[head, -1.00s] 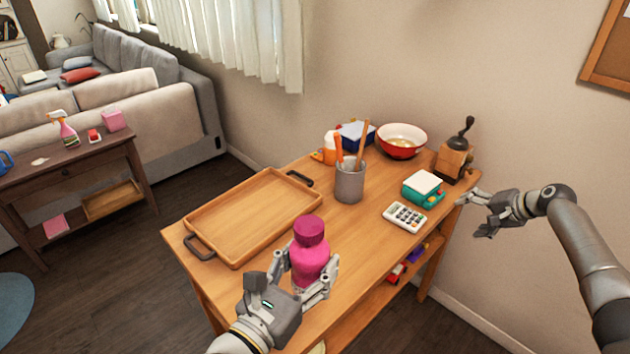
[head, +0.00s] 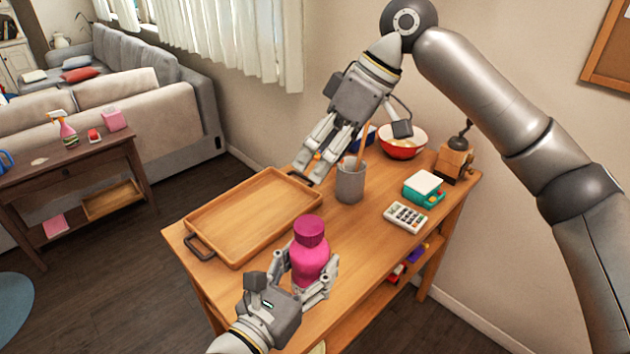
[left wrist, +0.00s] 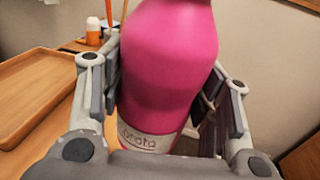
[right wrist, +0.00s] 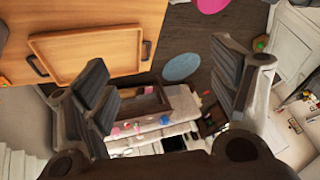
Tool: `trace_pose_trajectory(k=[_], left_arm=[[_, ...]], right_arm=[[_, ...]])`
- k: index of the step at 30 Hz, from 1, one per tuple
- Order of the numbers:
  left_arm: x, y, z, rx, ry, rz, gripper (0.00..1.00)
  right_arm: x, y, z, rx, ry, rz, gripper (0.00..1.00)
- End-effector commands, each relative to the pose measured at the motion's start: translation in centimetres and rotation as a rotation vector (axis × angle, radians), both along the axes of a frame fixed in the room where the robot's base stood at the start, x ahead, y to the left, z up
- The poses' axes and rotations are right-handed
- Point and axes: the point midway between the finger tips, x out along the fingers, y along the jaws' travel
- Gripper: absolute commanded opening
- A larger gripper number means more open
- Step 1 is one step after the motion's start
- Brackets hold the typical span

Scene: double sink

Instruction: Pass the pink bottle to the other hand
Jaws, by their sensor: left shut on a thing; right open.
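The pink bottle (head: 310,258) with a darker magenta cap stands upright in my left gripper (head: 304,284), which is shut around its lower body. It fills the middle of the left wrist view (left wrist: 168,65), with a finger on each side and a pale label low on it. My right gripper (head: 318,164) is open and empty, above the table's back part near the tray and the pencil cup. It is up and behind the bottle, clearly apart from it. The right wrist view shows its two spread fingers (right wrist: 165,95) with nothing between them.
On the wooden table are a wooden tray (head: 192,218) with dark handles, a grey cup (head: 350,184) with sticks, a calculator (head: 406,215), a teal box (head: 424,190), a red bowl (head: 403,150) and a grinder (head: 453,162). A side table (head: 78,165) stands at left.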

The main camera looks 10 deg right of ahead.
Motion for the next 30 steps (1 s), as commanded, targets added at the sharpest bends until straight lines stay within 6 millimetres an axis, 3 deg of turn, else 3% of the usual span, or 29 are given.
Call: trace_pose_trajectory(k=[3, 9, 17, 30], left_arm=[[0.0, 0.0, 0.0, -0.001, -0.001, 0.0, 0.32], [0.0, 0.0, 0.0, -0.001, -0.001, 0.0, 0.32], [0.0, 0.0, 0.0, -0.001, -0.001, 0.0, 0.32], [0.0, 0.0, 0.0, -0.001, -0.001, 0.0, 0.32]], right_arm=[[-3.9, 1.9, 0.9, -0.147, -0.068, 0.198, 0.81], [-7.5, 2.4, 1.1, -0.315, -0.122, 0.389, 0.81], [-8.4, 2.6, -0.3, -0.364, -0.13, 0.442, 0.81], [-8.3, 3.8, -8.1, -0.359, -0.129, 0.438, 0.81]])
